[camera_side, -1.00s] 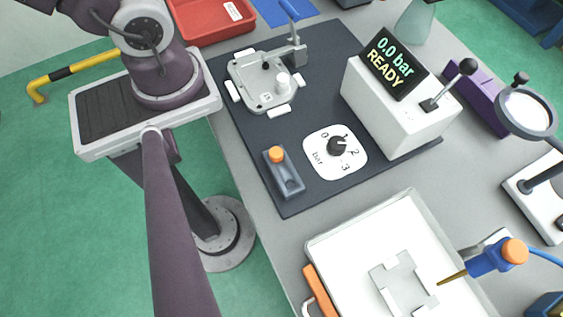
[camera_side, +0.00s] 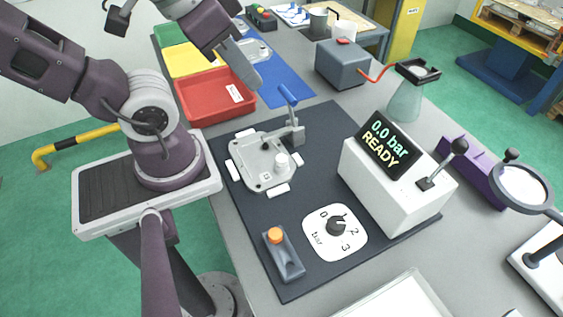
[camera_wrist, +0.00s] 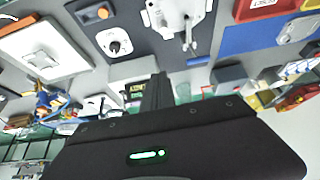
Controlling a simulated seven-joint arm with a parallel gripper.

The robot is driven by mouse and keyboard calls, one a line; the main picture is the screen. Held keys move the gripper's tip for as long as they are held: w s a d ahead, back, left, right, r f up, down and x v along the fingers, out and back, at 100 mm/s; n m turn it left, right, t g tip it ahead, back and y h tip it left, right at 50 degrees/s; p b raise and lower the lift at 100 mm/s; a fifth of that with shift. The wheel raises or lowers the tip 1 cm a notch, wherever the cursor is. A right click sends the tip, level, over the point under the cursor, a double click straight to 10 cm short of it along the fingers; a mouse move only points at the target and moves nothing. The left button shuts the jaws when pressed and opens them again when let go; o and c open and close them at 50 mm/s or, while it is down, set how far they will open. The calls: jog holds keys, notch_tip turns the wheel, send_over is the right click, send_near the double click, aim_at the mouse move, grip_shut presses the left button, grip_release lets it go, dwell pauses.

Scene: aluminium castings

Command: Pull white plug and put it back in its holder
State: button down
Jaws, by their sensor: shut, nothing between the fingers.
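The white plug (camera_side: 282,161) stands upright on the near right part of the pale aluminium casting (camera_side: 262,176), which lies on the dark mat. A dark grey block (camera_side: 287,264) with an orange-topped piece (camera_side: 275,235) sits at the mat's near left; I cannot tell whether it is the plug's holder. My gripper (camera_side: 248,74) is up beyond the casting in the side view, apart from it, with its fingers together and empty. In the wrist view my fingers (camera_wrist: 159,90) also show closed, and the casting (camera_wrist: 176,12) is at the top, partly cut off.
A lever clamp (camera_side: 291,115) stands at the casting's far right. A white gauge box (camera_side: 395,185) reads 0.0 bar READY. A red bin (camera_side: 205,105) stands behind the casting at left. A magnifier (camera_side: 525,187) is at right.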

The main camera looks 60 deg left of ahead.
dwell(0.3)
jog(key=c, duration=1.1)
grip_release()
jog(key=shift+c, duration=0.2)
